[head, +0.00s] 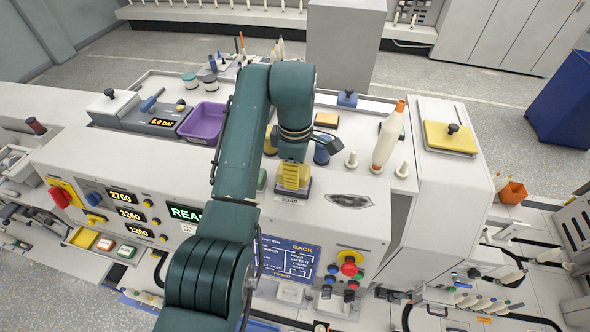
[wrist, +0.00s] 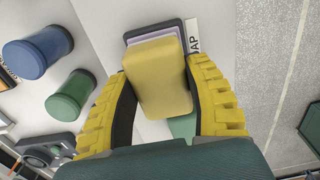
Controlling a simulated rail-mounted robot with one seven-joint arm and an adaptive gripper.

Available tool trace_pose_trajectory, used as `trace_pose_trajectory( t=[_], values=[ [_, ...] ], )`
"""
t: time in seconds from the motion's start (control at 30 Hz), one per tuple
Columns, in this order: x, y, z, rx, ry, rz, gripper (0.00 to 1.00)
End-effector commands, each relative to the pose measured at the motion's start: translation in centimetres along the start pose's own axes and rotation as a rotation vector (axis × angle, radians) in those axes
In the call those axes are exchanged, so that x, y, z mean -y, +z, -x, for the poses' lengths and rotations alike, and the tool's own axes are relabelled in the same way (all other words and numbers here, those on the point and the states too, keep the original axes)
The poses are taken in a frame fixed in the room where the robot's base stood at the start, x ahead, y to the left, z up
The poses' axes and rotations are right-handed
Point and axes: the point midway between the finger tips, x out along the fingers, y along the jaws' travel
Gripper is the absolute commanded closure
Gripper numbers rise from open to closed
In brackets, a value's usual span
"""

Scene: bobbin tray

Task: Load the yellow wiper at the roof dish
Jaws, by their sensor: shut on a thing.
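My gripper (head: 292,185) is pointed down over the machine roof, at a dish labelled SOAP. In the wrist view its ribbed yellow fingers (wrist: 165,98) are shut on a yellow block, the wiper (wrist: 158,78). The wiper is a plain rounded block and lies over the dark-rimmed dish (wrist: 150,29), covering most of it. A lavender layer (wrist: 156,42) shows between wiper and dish. I cannot tell whether the wiper touches it. In the head view the fingers hide most of the wiper, and the dish (head: 306,187) shows just beside the fingertips.
A blue cylinder (wrist: 38,52) and a green cylinder (wrist: 70,95) stand close to the gripper on the roof. A purple tray (head: 202,122) is at the left. White pegs (head: 351,159) and a tall bobbin (head: 388,138) stand at the right. A dark oval (head: 349,201) lies right of the dish.

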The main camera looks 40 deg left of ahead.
Motion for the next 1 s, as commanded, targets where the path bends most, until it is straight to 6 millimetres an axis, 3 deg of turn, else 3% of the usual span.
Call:
trace_pose_trajectory(
  t=[1.0],
  values=[
    [0.00, 0.00, -0.94, 0.000, 0.000, 0.000, 0.77]
  ],
)
